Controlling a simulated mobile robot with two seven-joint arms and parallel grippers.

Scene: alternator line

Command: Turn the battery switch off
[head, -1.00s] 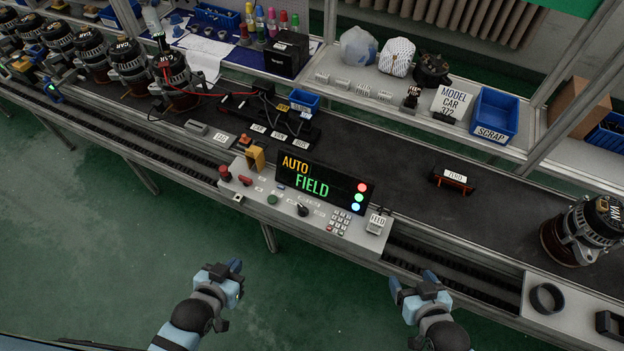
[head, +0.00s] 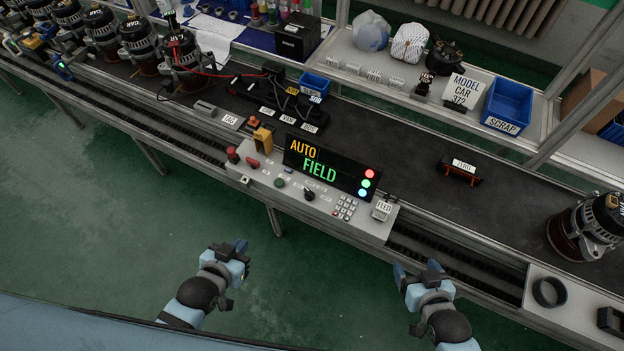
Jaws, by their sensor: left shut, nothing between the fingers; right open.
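The control panel (head: 330,220) sits at the front edge of the bench, with a lit display (head: 325,170) reading AUTO and FIELD. At its left end are a red round button (head: 232,155) and a small red lever-like part (head: 252,163). A black rotary knob (head: 309,194) and a green button (head: 280,183) sit below the display. I cannot read which control is the battery switch. My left gripper (head: 240,246) is shut and empty, in front of and below the panel. My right gripper (head: 416,268) is open and empty, in front of the panel's right end. Neither touches the panel.
A yellow part (head: 262,140) stands behind the red lever-like part. Several alternators (head: 183,60) stand at the upper left, and another (head: 587,226) at the right. A blue SCRAP bin (head: 508,105) is on the back shelf. The floor before the panel is clear.

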